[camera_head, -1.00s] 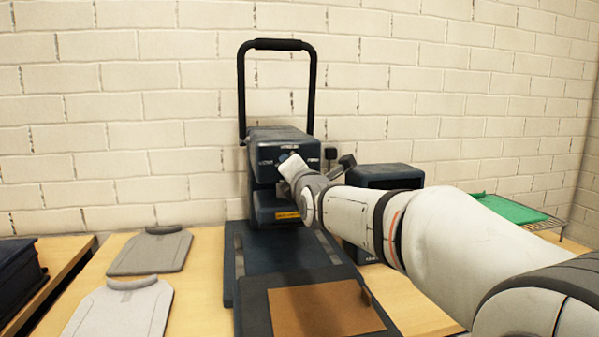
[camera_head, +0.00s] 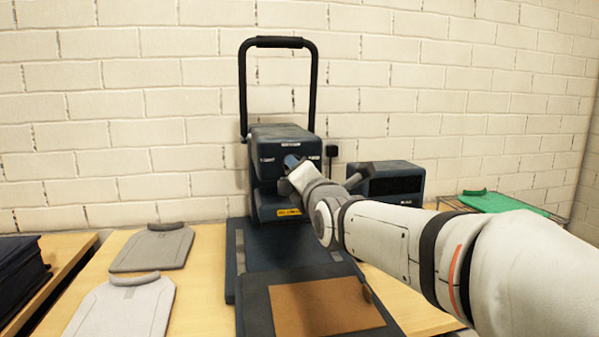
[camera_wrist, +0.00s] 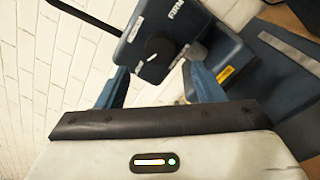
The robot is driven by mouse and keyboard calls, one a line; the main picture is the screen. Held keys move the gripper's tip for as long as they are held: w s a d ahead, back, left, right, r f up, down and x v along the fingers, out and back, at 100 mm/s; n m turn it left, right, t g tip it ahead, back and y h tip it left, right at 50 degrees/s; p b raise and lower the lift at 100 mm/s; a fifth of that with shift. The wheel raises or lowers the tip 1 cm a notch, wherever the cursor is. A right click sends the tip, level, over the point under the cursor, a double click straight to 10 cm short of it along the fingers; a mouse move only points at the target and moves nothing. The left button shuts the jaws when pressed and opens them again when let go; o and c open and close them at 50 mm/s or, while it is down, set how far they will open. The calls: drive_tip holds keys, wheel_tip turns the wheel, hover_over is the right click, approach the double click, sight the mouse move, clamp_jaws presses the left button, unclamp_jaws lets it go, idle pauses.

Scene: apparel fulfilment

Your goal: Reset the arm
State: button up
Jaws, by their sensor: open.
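My arm reaches in from the right of the head view, across the front of a dark blue heat press (camera_head: 283,160) with a tall black handle. My gripper (camera_head: 287,163) is at the press's front face, close to its knob. In the wrist view my gripper (camera_wrist: 156,84) is open, its two blue fingers apart with nothing between them. The press's front face and its dark round knob (camera_wrist: 157,50) show just beyond the fingertips. I cannot tell whether a finger touches the press.
A brown pad (camera_head: 325,307) lies on the press's lower platen. Two grey boards (camera_head: 153,248) lie on the wooden table (camera_head: 207,262) to the left. The brick wall is close behind.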

drive_tip(key=shift+s+d, duration=0.15)
drive_tip(key=shift+s, duration=0.3)
drive_tip(key=s+d+f+m+g+h+p, duration=0.45)
drive_tip(key=s+d+m+g+p, duration=0.35)
drive_tip(key=d+m+p, duration=0.5)
drive_tip(key=s+d+f+m+g+p, duration=0.1)
drive_tip(key=s+m+g+p, duration=0.1)
drive_tip(key=s+m, duration=0.3)
drive_tip(key=s+d+f+m+g+h+p, duration=0.1)
drive_tip(key=s+d+m+g+p, duration=0.1)
drive_tip(key=s+m, duration=0.3)
drive_tip(key=s+d+f+m+g+p, duration=0.2)
drive_tip(key=s+m+p, duration=0.2)
drive_tip(key=s, duration=0.6)
drive_tip(key=shift+m+g+p, duration=0.3)
drive_tip(key=shift+m+g, duration=0.1)
drive_tip(key=shift+m, duration=0.7)
